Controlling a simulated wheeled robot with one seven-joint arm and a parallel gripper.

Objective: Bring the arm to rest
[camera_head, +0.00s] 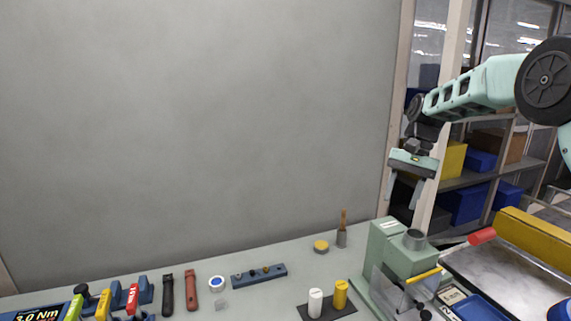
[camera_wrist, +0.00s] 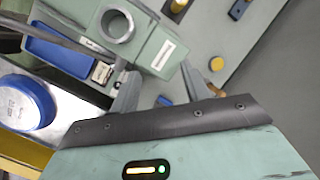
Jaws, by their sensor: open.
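My gripper (camera_head: 403,192) hangs at the right in the head view, fingers pointing down, in the air above and behind the green machine (camera_head: 384,250). My arm reaches in from the upper right. In the wrist view my gripper (camera_wrist: 160,85) has its two fingers spread apart, with nothing between them. Past the fingertips the machine's round grey opening (camera_wrist: 117,24) shows.
The bench (camera_head: 200,260) holds several tools at the left, a blue block (camera_head: 258,276), a white bottle (camera_head: 315,302) and a yellow bottle (camera_head: 340,293). A conveyor with a yellow rail (camera_head: 535,238) and a blue tray (camera_head: 475,308) lie at the right. Shelves stand behind.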

